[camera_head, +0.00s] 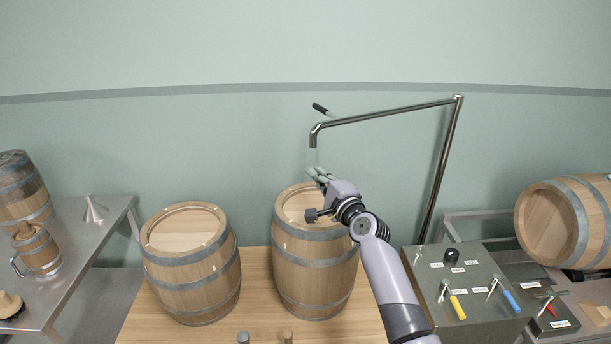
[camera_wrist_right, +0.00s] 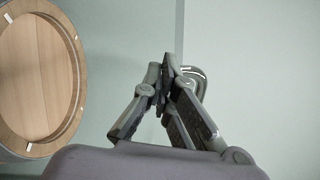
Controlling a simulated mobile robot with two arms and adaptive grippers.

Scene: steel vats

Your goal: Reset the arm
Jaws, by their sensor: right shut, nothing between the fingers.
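My right gripper (camera_head: 318,174) is shut and empty in the head view. It is in front of the top of the right standing barrel (camera_head: 315,262), below the end of the steel spout pipe (camera_head: 385,114); I cannot tell how far apart they are. In the right wrist view the fingers of the gripper (camera_wrist_right: 168,72) meet at their tips, with part of the steel pipe (camera_wrist_right: 192,84) behind them. The round wooden barrel lid (camera_wrist_right: 38,75) shows at the left of that view. My left gripper is not in view.
A second standing barrel (camera_head: 192,262) is on the wooden table (camera_head: 240,316). A control box (camera_head: 468,300) with levers is right of my arm. A lying barrel (camera_head: 567,222) is at the far right. A steel table (camera_head: 75,248) with a wooden mug (camera_head: 37,250) is at the left.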

